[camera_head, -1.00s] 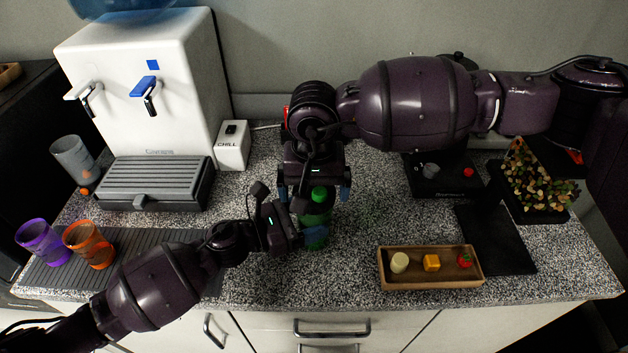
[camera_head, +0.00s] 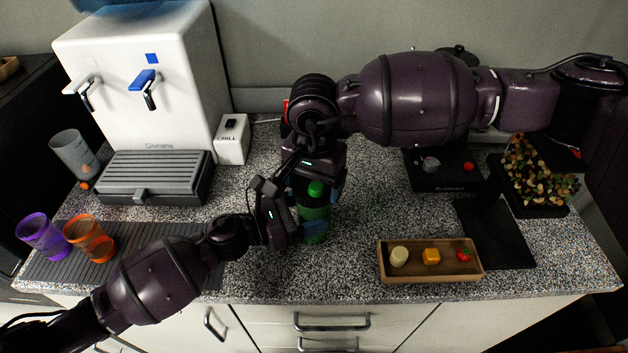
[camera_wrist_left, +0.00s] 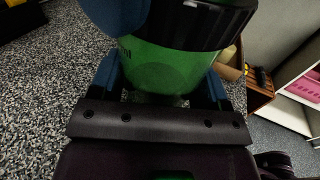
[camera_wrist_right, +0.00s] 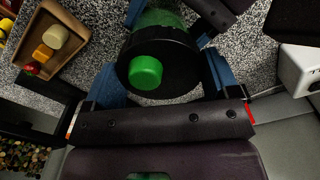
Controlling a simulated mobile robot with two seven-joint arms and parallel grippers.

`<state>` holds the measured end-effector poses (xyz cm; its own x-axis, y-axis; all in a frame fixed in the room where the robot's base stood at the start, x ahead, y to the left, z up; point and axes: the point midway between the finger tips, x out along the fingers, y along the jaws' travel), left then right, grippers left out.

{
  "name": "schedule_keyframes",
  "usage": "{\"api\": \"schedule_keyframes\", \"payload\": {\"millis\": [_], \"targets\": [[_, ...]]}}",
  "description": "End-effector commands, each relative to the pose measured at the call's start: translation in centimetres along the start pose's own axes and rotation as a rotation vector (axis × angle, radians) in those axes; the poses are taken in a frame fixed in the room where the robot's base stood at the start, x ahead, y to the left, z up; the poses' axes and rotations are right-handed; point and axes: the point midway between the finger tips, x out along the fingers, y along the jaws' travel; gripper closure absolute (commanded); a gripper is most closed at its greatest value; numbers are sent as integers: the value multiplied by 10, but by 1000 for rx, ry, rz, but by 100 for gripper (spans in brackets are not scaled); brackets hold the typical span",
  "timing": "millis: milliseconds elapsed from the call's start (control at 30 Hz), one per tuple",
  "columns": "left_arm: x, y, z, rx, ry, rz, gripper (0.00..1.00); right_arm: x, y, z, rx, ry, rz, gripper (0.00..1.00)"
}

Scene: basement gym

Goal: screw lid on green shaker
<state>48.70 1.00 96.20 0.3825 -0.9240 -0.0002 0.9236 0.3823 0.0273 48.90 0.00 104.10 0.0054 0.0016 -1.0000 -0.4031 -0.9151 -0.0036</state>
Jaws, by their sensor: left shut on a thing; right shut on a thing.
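The green shaker (camera_head: 314,230) stands upright on the speckled counter, and its green body (camera_wrist_left: 165,68) fills the left wrist view. A black lid with a green cap (camera_head: 315,189) sits on its top; the lid (camera_wrist_right: 172,82) shows from above in the right wrist view. My left gripper (camera_head: 308,232) is shut on the shaker's body from the left side. My right gripper (camera_head: 318,190) comes from above and behind and is shut on the lid, one blue finger on each side. The thread between lid and body is hidden.
A wooden tray (camera_head: 430,277) with small food pieces lies to the right, beside a black board (camera_head: 495,235). A water dispenser (camera_head: 140,85) with a drip tray stands at left. A purple cup (camera_head: 40,237) and an orange cup (camera_head: 90,238) stand on a ribbed mat (camera_head: 150,262).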

Motion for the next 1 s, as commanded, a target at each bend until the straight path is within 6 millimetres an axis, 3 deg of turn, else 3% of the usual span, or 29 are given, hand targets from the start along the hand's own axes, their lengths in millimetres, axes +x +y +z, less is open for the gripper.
{"api": "schedule_keyframes", "payload": {"millis": [300,733,767,800,867,1000], "targets": [[0,0,0,1,0,-1,96,0,0,0,398,-1,0,47],[0,0,0,2,0,-1,96,0,0,0,470,-1,-1,47],[0,0,0,2,0,-1,96,0,0,0,470,-1,-1,16],[0,0,0,2,0,-1,96,0,0,0,469,-1,-1,10],[0,0,0,1,0,-1,96,0,0,0,469,-1,-1,0],[0,0,0,1,0,-1,96,0,0,0,469,-1,0,0]]}}
